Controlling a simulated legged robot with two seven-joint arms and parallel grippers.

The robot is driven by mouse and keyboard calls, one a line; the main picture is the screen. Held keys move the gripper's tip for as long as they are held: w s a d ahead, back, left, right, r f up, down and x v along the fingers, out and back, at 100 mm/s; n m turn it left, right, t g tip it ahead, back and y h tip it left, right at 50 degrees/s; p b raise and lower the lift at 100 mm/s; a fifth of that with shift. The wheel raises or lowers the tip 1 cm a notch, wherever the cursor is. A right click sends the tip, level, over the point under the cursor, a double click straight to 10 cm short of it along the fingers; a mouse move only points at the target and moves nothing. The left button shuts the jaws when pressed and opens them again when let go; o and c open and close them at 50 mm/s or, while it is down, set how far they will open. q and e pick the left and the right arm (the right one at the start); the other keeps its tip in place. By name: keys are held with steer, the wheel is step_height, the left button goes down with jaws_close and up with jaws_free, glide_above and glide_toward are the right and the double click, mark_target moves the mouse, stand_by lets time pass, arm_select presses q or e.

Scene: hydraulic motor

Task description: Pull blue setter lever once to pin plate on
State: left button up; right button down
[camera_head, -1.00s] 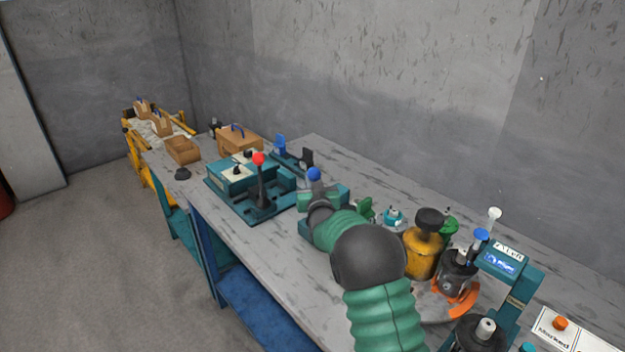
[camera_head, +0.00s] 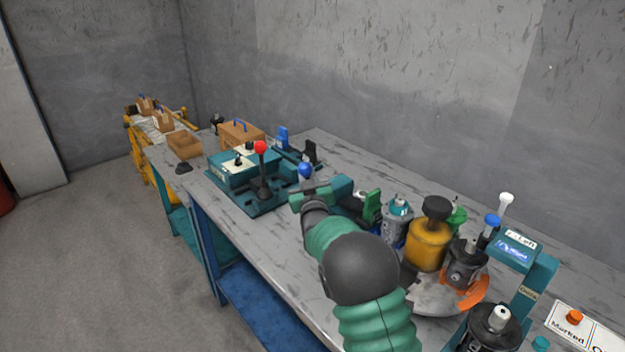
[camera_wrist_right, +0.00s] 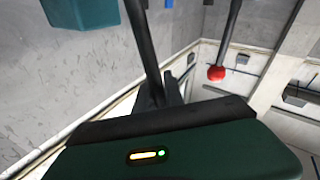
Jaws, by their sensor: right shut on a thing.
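The blue setter lever has a blue ball knob (camera_head: 306,171) and stands at a teal fixture (camera_head: 340,188) in the middle of the bench. My right gripper (camera_head: 312,194) is just below the knob, shut on the lever; my own arm hides much of the lever and fixture in the head view. In the right wrist view a dark rod (camera_wrist_right: 144,45) runs down to my gripper (camera_wrist_right: 155,105). I cannot make out the pin plate. My left gripper is not in view.
A red-knobbed lever (camera_head: 260,147) stands on a teal press to the left; its red ball shows in the right wrist view (camera_wrist_right: 216,73). A yellow canister (camera_head: 428,245), motor parts (camera_head: 465,264) and a teal stand (camera_head: 530,285) crowd the right. The front left bench is clear.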

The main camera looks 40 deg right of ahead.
steer(key=shift+s+a+f+n+t+b, duration=0.1)
steer(key=shift+a+f+n+t+b, duration=0.25)
steer(key=shift+a+n+b, duration=0.5)
steer(key=shift+a+f+n+t+b, duration=0.25)
steer(key=shift+a+n+t+b, duration=0.3)
steer(key=shift+b, duration=0.5)
steer(key=shift+s+a+f+n+t+b, duration=0.1)
steer(key=shift+a+f+n+t+b, duration=0.2)
steer(key=shift+a+n+b, duration=0.6)
steer(key=shift+d, duration=0.1)
